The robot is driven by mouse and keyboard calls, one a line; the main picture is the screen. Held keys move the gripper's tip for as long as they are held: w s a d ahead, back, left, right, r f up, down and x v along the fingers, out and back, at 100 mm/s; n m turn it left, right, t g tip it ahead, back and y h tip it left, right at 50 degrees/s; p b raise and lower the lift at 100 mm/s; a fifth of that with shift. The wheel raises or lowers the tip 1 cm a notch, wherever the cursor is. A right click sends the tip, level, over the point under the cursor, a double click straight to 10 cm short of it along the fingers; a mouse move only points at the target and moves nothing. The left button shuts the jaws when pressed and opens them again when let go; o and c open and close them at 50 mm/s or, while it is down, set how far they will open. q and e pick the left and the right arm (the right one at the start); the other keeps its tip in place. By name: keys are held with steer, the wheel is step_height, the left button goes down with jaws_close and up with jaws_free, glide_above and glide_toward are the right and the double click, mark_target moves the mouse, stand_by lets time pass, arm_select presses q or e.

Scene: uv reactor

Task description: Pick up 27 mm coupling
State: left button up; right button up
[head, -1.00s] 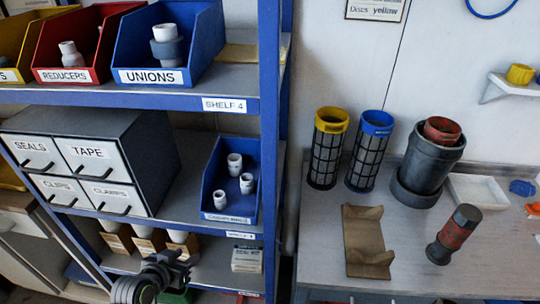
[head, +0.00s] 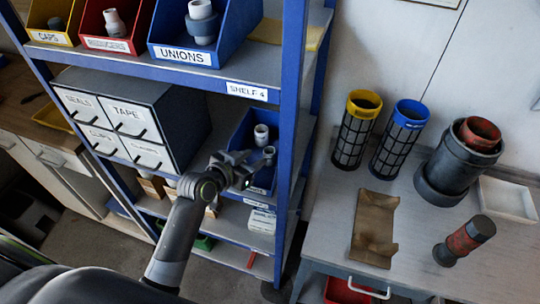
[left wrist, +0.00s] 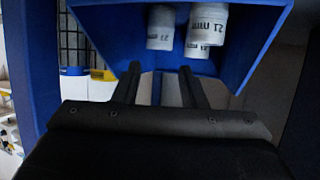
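White couplings stand in an open blue bin (head: 241,133) on the middle shelf. In the head view I see a rear coupling (head: 261,135) and a front coupling (head: 268,152); my gripper hides part of the bin. The left wrist view shows a left coupling (left wrist: 160,27), a right coupling (left wrist: 207,24) and a lower coupling (left wrist: 197,49) inside the blue bin (left wrist: 105,38). Their printed marks look like 21 mm or 27 mm; I cannot tell surely. My left gripper (head: 252,172) is open and empty at the bin's front, fingers apart (left wrist: 160,72). My right gripper is not in view.
The upper shelf (head: 270,62) with the unions bin (head: 180,53) lies above my gripper. A blue shelf post (head: 292,120) stands right of the bin, and a drawer cabinet (head: 185,110) stands left. A grey bench (head: 320,215) is further right.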

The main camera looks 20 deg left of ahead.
mark_target(272, 150)
arm_select(q)
steer(key=shift+p+x, duration=0.3)
steer(key=shift+x, duration=1.55)
steer(key=shift+w+d+f+p, duration=0.2)
steer(key=shift+w+f+p, duration=0.1)
steer(key=shift+w, duration=0.1)
steer(key=shift+p+x, duration=0.5)
steer(key=shift+x, duration=1.55)
steer(key=shift+s+f, duration=0.1)
steer(key=shift+f, duration=0.1)
steer(key=shift+c, duration=0.5)
steer(key=c, duration=0.5)
